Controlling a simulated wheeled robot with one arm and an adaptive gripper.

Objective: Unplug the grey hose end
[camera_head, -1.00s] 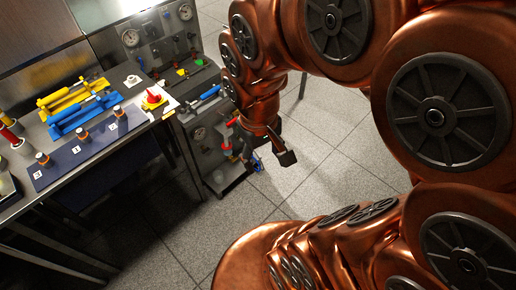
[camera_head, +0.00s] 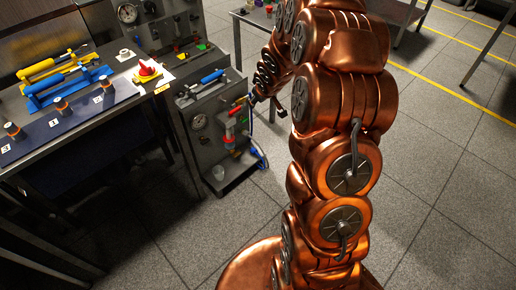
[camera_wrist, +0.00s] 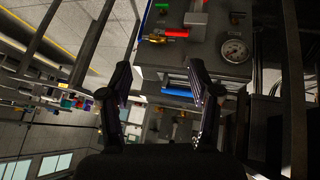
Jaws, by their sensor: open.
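A grey test panel (camera_head: 212,135) with a gauge, a blue-handled pump (camera_head: 200,85), red and brass fittings and a blue hose (camera_head: 261,155) stands at the right end of the bench. My gripper (camera_head: 268,105) is at its right side, partly hidden by my arm. In the wrist view my gripper (camera_wrist: 160,78) is open, with nothing between its fingers. Beyond the fingers that view shows the panel's gauge (camera_wrist: 235,50), a red fitting with a brass end (camera_wrist: 165,36) and a blue bar. I cannot make out a grey hose end in either view.
The bench (camera_head: 125,75) at left holds blue and yellow pumps, a red-and-yellow item (camera_head: 147,70) and a blue mat (camera_head: 70,122) with several numbered fittings. Another gauge panel (camera_head: 150,25) stands behind. The tiled floor at right is clear near my arm.

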